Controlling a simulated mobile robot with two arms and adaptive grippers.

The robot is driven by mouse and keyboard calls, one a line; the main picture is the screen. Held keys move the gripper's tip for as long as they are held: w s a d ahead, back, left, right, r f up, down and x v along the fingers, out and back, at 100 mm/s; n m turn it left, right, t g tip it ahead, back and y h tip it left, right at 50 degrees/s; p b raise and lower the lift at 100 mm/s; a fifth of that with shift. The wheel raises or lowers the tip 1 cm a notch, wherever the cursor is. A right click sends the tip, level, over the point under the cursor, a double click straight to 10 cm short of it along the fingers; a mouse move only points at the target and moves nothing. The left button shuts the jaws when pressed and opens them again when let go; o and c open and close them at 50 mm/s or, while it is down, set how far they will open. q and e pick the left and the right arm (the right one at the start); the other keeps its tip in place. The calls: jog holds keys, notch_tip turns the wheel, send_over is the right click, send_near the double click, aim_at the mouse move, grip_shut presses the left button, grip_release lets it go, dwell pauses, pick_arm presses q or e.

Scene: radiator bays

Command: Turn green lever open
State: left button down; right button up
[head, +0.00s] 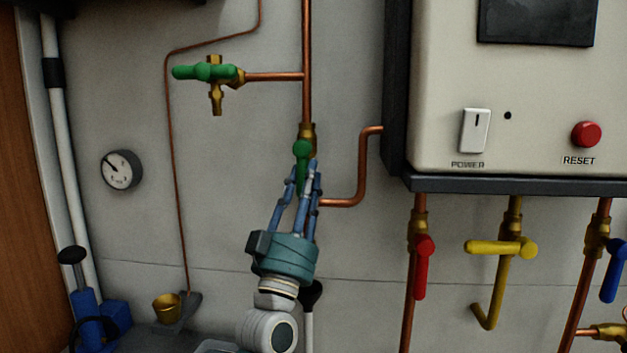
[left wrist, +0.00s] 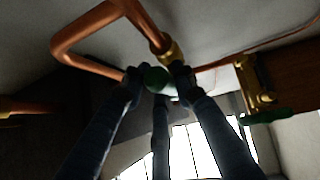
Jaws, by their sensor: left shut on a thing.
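A green lever (head: 302,149) sits on the brass valve (head: 307,130) of the vertical copper pipe, pointing down along the pipe. My left gripper (head: 304,178) reaches up from below with its fingers shut around the lever's lower part. In the left wrist view the green lever (left wrist: 157,79) shows between the fingertips, below the brass fitting (left wrist: 173,52); the fingers partly hide it. A second green lever (head: 205,72) lies sideways on the brass tap to the upper left; it also shows in the left wrist view (left wrist: 268,115). My right gripper is not in view.
A bent copper pipe (head: 358,180) runs close to the right of the fingers. The boiler cabinet (head: 440,90) stands at right, with red (head: 424,265), yellow (head: 495,248) and blue (head: 613,270) levers below.

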pick_arm(q)
jog(key=shift+f, duration=0.15)
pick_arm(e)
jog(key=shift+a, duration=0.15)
pick_arm(q)
jog(key=shift+n, duration=0.3)
jog(key=c, duration=1.4)
grip_release()
jog(key=shift+o, duration=0.2)
jog(key=v, duration=1.2)
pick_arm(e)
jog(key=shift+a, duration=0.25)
pick_arm(q)
jog(key=shift+d, duration=0.1)
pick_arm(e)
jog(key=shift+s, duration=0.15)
